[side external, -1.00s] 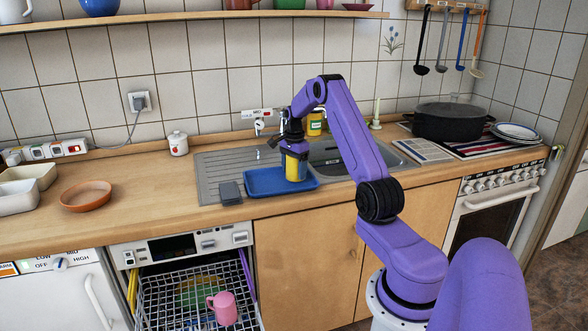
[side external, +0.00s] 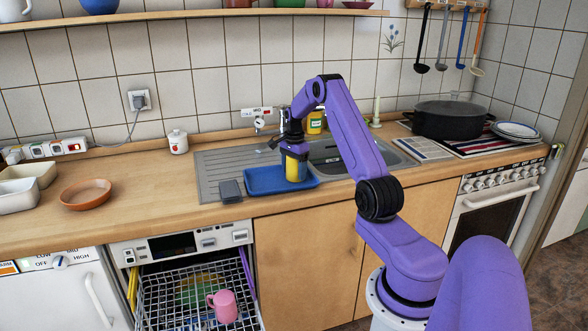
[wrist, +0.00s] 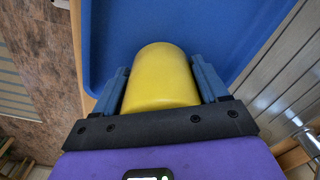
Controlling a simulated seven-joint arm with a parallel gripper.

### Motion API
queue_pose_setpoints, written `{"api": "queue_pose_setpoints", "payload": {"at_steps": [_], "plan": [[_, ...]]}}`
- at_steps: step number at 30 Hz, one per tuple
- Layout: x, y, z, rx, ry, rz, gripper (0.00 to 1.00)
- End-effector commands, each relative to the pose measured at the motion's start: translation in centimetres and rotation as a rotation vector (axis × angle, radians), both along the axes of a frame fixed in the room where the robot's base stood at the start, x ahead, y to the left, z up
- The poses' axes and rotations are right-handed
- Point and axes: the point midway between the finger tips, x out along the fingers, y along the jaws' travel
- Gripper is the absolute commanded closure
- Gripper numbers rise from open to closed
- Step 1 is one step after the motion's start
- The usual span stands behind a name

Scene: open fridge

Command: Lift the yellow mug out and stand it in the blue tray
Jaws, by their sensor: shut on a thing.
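The yellow mug (side external: 295,169) is at the right part of the blue tray (side external: 262,181) on the counter by the sink. My gripper (side external: 294,152) is above it, pointing down, with its fingers shut on the mug. In the wrist view the yellow mug (wrist: 162,78) sits between the two blue fingers of my gripper (wrist: 162,88), over the blue tray (wrist: 110,30). I cannot tell whether the mug's base touches the tray floor. No handle of the mug shows.
A dark grey sponge-like block (side external: 230,191) lies just left of the tray. A yellow jar (side external: 315,122) stands behind. Below, the open dishwasher rack (side external: 170,300) holds a pink mug (side external: 223,306) and plates.

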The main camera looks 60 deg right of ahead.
Motion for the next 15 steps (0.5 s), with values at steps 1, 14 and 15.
{"api": "queue_pose_setpoints", "payload": {"at_steps": [1, 14, 15], "plan": [[0.02, -0.02, -0.03, 0.000, -0.001, 0.000, 0.67], [0.02, 0.01, -0.29, 0.000, 0.000, 0.000, 0.01], [0.02, 0.01, -0.29, 0.000, 0.000, 0.000, 0.00]]}}
